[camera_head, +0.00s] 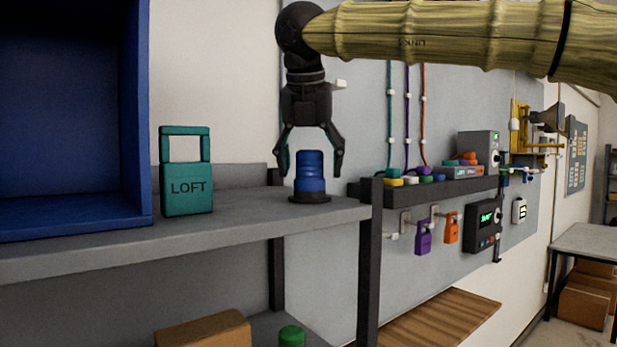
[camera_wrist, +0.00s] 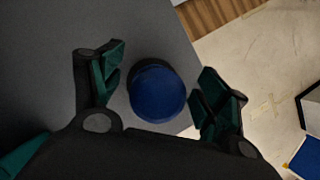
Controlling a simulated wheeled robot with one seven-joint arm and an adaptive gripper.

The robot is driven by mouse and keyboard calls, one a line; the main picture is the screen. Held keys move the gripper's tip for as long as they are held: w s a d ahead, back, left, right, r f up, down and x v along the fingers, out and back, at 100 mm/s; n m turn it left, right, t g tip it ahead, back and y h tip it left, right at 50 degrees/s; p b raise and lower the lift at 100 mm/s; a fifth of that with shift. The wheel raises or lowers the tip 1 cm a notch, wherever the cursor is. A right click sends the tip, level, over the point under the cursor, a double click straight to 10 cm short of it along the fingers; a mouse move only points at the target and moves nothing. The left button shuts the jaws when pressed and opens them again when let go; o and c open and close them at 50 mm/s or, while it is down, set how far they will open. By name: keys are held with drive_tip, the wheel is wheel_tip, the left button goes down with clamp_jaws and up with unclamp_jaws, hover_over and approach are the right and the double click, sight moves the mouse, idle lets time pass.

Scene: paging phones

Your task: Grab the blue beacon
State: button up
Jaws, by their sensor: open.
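The blue beacon (camera_head: 310,172) stands upright on a dark round base near the right end of the grey shelf (camera_head: 100,251) in the head view. My gripper (camera_head: 311,172) hangs above it, pointing down, with its fingers spread to either side of the beacon's upper part. In the wrist view the beacon (camera_wrist: 158,93) shows from above as a blue round top between the two open green-padded fingers (camera_wrist: 160,95). No finger clearly touches it, and nothing is held.
A teal padlock-shaped block marked LOFT (camera_head: 187,190) stands left of the beacon, beside a blue bin (camera_head: 145,120). A wall rack (camera_head: 440,189) with coloured caps and hanging tags is to the right. A green object (camera_head: 291,336) and a cardboard box (camera_head: 204,331) sit lower down.

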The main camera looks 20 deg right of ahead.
drive_tip(key=shift+s+d+f, duration=0.2)
drive_tip(key=shift+s+d, duration=0.05)
drive_tip(key=shift+s, duration=0.05)
drive_tip(key=shift+f, duration=0.3)
drive_tip(key=shift+w+a+f, duration=0.15)
drive_tip(key=shift+w+f, duration=0.35)
drive_tip(key=shift+w, duration=0.35)
drive_tip(key=shift+s+r, duration=0.25)
drive_tip(key=shift+s, duration=0.25)
drive_tip(key=c, duration=0.5)
drive_tip(key=shift+w+f, duration=0.1)
drive_tip(key=shift+w, duration=0.05)
drive_tip(key=c, duration=0.9)
drive_tip(key=shift+c, duration=0.2)
